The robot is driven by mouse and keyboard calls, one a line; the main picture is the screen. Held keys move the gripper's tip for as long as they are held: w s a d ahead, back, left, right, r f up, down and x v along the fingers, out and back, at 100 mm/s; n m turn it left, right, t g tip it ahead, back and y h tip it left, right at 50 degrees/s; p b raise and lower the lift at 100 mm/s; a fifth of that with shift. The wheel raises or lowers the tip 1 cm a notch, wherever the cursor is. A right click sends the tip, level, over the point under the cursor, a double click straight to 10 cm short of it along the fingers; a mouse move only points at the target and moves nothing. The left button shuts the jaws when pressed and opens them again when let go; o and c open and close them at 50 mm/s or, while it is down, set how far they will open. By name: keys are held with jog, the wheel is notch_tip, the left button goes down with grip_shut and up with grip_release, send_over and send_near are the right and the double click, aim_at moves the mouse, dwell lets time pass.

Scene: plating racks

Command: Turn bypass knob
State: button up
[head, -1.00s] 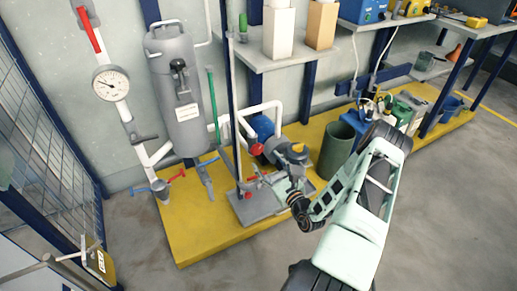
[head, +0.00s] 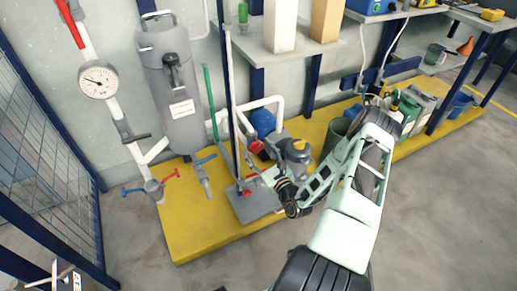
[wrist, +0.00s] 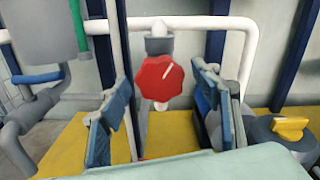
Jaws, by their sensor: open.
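The bypass knob looks to be the red octagonal knob (wrist: 159,78) with a white pointer line, on a grey stem at the white pipe. In the head view the same red knob (head: 256,147) shows low on the pipework, just beyond my gripper. My gripper (head: 264,172) is open and empty. In the wrist view its blue-padded fingers (wrist: 161,98) stand apart, one on each side below the knob. The knob appears ahead of the fingertips, and no contact shows.
A yellow valve handle (wrist: 290,126) is at the right in the wrist view. White pipes (wrist: 200,22) frame the knob. A grey tank (head: 172,85), gauge (head: 98,80) and green rod (head: 210,100) stand left. A shelf (head: 285,52) overhangs behind. Grey floor (head: 420,200) is clear at right.

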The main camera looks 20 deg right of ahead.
jog(key=c, duration=1.2)
jog(key=shift+o, duration=0.2)
jog(key=shift+m, duration=0.3)
jog(key=m+p, duration=0.1)
jog(key=m, duration=0.1)
jog(key=shift+r+m+p, duration=0.15)
jog(key=shift+m+p, duration=0.25)
jog(key=m+p, duration=0.2)
jog(key=m, duration=0.3)
jog(key=shift+m, duration=0.3)
jog(key=m+p, duration=0.1)
jog(key=m, duration=0.3)
jog(key=shift+m, duration=2.1)
